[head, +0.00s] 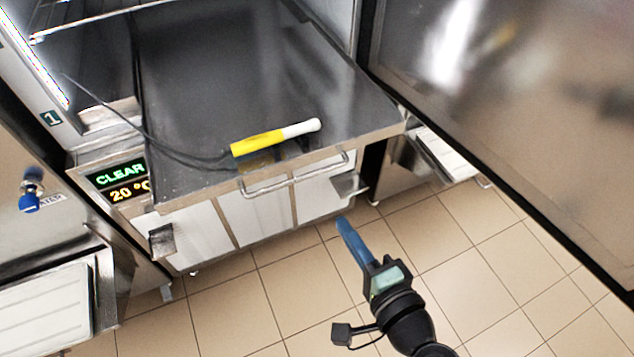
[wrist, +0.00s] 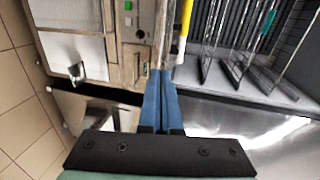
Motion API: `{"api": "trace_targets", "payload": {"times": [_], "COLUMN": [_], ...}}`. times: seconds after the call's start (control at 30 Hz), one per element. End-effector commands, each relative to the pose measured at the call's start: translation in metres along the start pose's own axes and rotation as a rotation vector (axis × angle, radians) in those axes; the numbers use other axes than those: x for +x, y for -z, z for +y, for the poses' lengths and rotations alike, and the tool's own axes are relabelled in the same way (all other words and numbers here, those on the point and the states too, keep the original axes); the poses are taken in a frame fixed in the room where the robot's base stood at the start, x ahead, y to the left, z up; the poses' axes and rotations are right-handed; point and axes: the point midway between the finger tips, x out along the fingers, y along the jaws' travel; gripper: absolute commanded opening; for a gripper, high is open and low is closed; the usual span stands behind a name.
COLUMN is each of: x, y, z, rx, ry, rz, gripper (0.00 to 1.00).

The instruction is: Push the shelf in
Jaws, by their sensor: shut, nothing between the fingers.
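The shelf (head: 250,75) is a flat grey metal sheet, pulled out of the open freezer cabinet in the head view. Its front edge carries a bar handle (head: 292,182). A yellow and white probe (head: 275,138) with a dark cable lies on the shelf near that edge. My gripper (head: 342,222) has blue fingers, shut and empty, in front of and below the shelf's right front corner, seemingly apart from it. In the wrist view the shut fingers (wrist: 161,75) point toward the front edge, with part of the probe (wrist: 184,25) beyond. Contact there cannot be told.
The large metal door (head: 510,110) stands open on the right. A display (head: 118,180) reads CLEAR and 20 °C at left. White drawer fronts (head: 255,215) sit below the shelf. Tiled floor (head: 450,240) in front is clear.

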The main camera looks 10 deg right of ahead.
Motion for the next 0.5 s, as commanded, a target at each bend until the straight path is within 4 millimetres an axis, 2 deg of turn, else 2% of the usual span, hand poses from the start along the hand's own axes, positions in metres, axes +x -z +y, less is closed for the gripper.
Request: {"api": "trace_targets", "payload": {"times": [0.3,0.5], "x": [0.070,0.103], "y": [-0.001,-0.001], "z": [-0.003,-0.003], "rx": [-0.004,-0.005], "ry": [0.001,0.001], "rz": [-0.004,-0.002], "gripper": [0.00,0.00]}}
